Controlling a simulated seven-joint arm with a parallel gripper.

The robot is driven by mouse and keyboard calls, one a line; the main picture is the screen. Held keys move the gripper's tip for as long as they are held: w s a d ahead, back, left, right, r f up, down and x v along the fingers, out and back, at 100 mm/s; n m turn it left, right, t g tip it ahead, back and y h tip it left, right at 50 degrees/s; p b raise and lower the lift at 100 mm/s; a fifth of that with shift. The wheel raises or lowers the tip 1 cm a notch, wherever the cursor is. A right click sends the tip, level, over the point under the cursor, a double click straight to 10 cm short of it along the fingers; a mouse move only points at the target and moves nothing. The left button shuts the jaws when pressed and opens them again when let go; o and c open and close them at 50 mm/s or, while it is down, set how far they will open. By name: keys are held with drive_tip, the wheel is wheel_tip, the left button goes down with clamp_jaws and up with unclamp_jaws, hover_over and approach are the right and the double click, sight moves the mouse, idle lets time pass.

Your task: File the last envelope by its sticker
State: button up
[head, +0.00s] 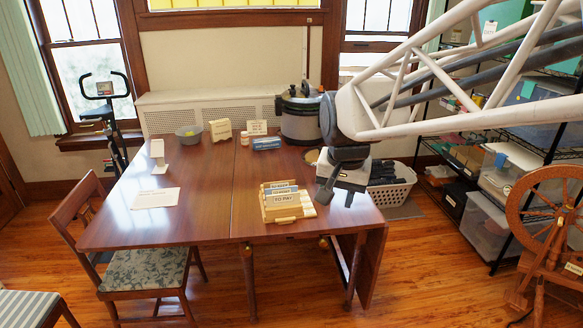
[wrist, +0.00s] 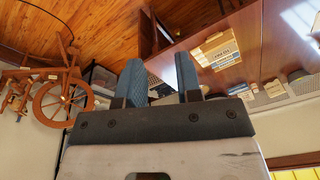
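A wooden letter sorter (head: 283,205) with several labelled dividers stands near the table's front edge; one label reads "TO PAY". It also shows upside down in the wrist view (wrist: 216,50). Pale edges show at its right side; I cannot tell whether they are envelopes. A flat white paper (head: 156,198) lies on the left half of the table; its print is too small to read and I see no clear sticker. My gripper (head: 328,188) hangs right of the sorter, apart from it. In the wrist view its two blue fingers (wrist: 161,72) are apart with nothing between them.
The table (head: 208,215) has clear room between paper and sorter. A grey bowl (head: 188,134), cream holder (head: 221,130), small card (head: 257,128), blue box (head: 266,143) and large pot (head: 300,118) stand toward the back. A white stand (head: 158,156) is at left; a chair (head: 145,270) is in front.

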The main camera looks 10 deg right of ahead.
drive_tip(key=s+f+n, duration=0.2)
drive_tip(key=s, duration=0.6)
drive_tip(key=s+d+f+n, duration=0.1)
drive_tip(key=s+n, duration=0.1)
drive_tip(key=s, duration=0.7)
drive_tip(key=shift+s+f+n+t, duration=0.25)
drive_tip(key=shift+f+n+t, duration=0.05)
drive_tip(key=shift+f+n, duration=0.1)
idle(0.3)
